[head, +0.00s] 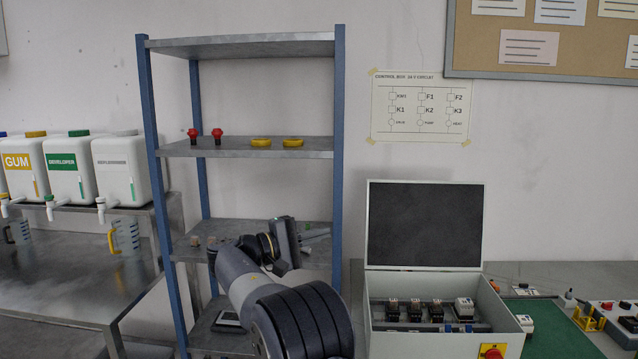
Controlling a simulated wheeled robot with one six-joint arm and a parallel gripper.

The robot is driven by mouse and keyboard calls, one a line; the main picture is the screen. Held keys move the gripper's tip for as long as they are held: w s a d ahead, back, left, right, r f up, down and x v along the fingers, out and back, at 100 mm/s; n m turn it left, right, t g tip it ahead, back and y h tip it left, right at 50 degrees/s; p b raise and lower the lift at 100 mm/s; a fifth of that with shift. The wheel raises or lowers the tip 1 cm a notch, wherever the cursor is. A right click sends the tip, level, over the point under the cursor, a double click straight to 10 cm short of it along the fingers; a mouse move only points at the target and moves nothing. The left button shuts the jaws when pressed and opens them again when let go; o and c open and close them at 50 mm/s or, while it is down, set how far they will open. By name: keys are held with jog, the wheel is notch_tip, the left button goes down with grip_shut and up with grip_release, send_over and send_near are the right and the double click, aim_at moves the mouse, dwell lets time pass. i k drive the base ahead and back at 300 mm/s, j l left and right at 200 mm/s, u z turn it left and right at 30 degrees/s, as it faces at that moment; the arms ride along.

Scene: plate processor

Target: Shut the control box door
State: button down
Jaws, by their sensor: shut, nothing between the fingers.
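The control box (415,346) is a light grey open box at the lower right, on a bench. Its door (425,225) is a dark panel with a pale frame, hinged at the back edge. The door stands open and roughly upright. Relays and other modules (412,311) are visible inside. A red knob on a yellow plate (493,352) is on the box's front. My gripper (314,238) is left of the box and apart from it, in front of the shelf unit. It is shut and empty; its fingertips are small and hard to make out.
The blue-posted shelf unit (340,120) holds red knobs (217,136) and yellow rings (292,142). A green mat (560,325) and small parts lie right of the box. White canisters (122,170) stand at left. The space above the box is clear.

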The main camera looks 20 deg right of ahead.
aim_at(411, 225)
jog(key=i+j+u, duration=0.5)
jog(key=u, duration=0.25)
jog(key=i+z, duration=0.35)
jog(key=i+j+z, duration=0.2)
jog(key=i+z, duration=0.15)
jog(key=i+l+z, duration=0.1)
jog(key=i+z, duration=0.25)
jog(key=z, duration=0.15)
jog(key=i+z, duration=0.3)
jog(key=z, duration=0.2)
jog(key=i+j+z, duration=0.15)
jog(key=i+z, duration=0.2)
jog(key=z, duration=0.15)
